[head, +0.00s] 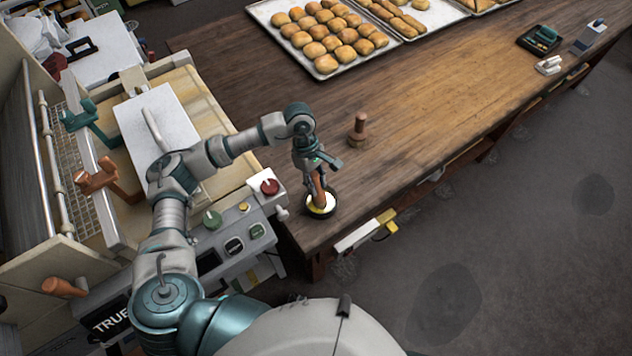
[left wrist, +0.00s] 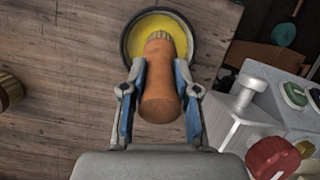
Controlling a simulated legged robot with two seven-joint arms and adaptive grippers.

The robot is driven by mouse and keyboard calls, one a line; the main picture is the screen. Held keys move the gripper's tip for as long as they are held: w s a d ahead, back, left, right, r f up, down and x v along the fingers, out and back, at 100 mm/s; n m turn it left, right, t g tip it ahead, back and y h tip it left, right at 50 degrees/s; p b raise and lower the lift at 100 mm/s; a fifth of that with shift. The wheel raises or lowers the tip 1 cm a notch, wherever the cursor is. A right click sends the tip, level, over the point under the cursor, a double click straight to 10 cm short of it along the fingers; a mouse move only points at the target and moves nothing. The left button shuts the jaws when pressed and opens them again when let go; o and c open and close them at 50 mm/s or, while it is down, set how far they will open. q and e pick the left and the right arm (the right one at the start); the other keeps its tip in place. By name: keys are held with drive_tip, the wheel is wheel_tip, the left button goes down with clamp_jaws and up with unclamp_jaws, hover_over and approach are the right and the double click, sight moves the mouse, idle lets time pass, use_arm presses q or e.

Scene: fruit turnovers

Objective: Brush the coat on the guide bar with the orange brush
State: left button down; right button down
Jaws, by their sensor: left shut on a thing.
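The orange brush (left wrist: 158,85) is upright between the fingers of my left gripper (head: 314,180), which is shut on its handle. Its bristle end sits in a round dark-rimmed bowl (left wrist: 126,42) with yellow content, at the near corner of the wooden table. In the head view the brush (head: 319,190) shows below my fingers. Long metal bars (head: 46,160) run along the left side of the machine, beside a wire grid. I cannot tell which bar is the guide bar, and no coat on it can be made out. My right gripper is not in view.
The machine (head: 185,95) stands left of the table, with a white sheet, green and orange handles, and a front panel with a red knob (head: 269,187). A wooden stamp (head: 358,130) stands on the table (head: 430,100). Trays of buns (head: 325,73) lie at the back.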

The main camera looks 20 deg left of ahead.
sight(315, 176)
use_arm(q)
drive_tip(key=shift+s+d+f+b, duration=0.2)
drive_tip(key=shift+s+f+b, duration=0.1)
drive_tip(key=shift+b, duration=0.1)
idle(0.8)
drive_tip(key=shift+s+d+f+b, duration=0.1)
drive_tip(key=shift+s+f+b, duration=0.2)
drive_tip(key=shift+b, duration=0.9)
idle(2.8)
drive_tip(key=shift+r, duration=0.15)
drive_tip(key=shift+a+r+p, duration=0.2)
drive_tip(key=shift+r+p, duration=0.65)
drive_tip(key=shift+r, duration=0.9)
drive_tip(key=shift+w+r, duration=0.2)
drive_tip(key=shift+r, duration=0.15)
drive_tip(key=shift+w+d+r+p, duration=0.15)
drive_tip(key=shift+r+p, duration=0.15)
drive_tip(key=shift+r, duration=0.2)
drive_tip(key=shift+w+d+r+p, duration=0.15)
drive_tip(key=shift+r+p, duration=0.1)
drive_tip(key=shift+r, duration=0.25)
drive_tip(key=shift+w+r+p, duration=0.15)
drive_tip(key=shift+r+p, duration=0.15)
drive_tip(key=shift+r, duration=0.2)
drive_tip(key=shift+s+r, duration=0.15)
drive_tip(key=shift+s, duration=0.05)
drive_tip(key=shift+w+a, duration=0.2)
drive_tip(key=shift+a, duration=0.4)
drive_tip(key=shift+s+d, duration=0.1)
drive_tip(key=shift+d, duration=0.2)
